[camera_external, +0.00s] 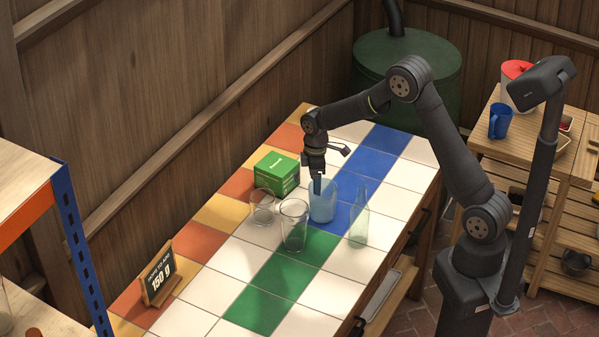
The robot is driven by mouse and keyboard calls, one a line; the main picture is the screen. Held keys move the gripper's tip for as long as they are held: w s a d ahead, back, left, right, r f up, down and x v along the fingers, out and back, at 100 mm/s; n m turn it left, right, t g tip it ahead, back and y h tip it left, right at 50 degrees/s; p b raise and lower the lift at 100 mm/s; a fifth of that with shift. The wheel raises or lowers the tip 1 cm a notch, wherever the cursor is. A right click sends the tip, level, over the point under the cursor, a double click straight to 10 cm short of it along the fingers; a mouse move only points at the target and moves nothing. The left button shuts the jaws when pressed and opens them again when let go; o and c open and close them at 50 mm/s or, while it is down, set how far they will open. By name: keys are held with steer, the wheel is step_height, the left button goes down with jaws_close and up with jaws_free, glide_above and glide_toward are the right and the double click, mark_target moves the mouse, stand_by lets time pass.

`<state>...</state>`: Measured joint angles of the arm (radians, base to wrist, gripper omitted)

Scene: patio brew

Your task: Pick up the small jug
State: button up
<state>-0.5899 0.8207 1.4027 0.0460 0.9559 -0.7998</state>
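My gripper (317,184) points down over the tiled counter, its fingertips at the rim of a translucent blue vessel (324,205). I cannot tell whether the fingers are inside, behind or around its wall, or whether they touch it. The finger gap is too small to make out. A short clear glass vessel (262,208) stands to the left, beside a taller clear glass vessel (294,228). A slim clear bottle (359,222) stands to the right. All stand upright. No handle shows clearly on any of them, so I cannot tell which is the small jug.
A green box (276,173) stands behind the short glass. A small sign reading "150 g" (159,276) stands at the counter's front left. The tiles (260,308) in front are clear. A wooden shelf (492,145) at right holds a blue mug (500,121).

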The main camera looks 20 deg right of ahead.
steer(key=c, duration=1.3)
steer(key=shift+r, duration=0.2)
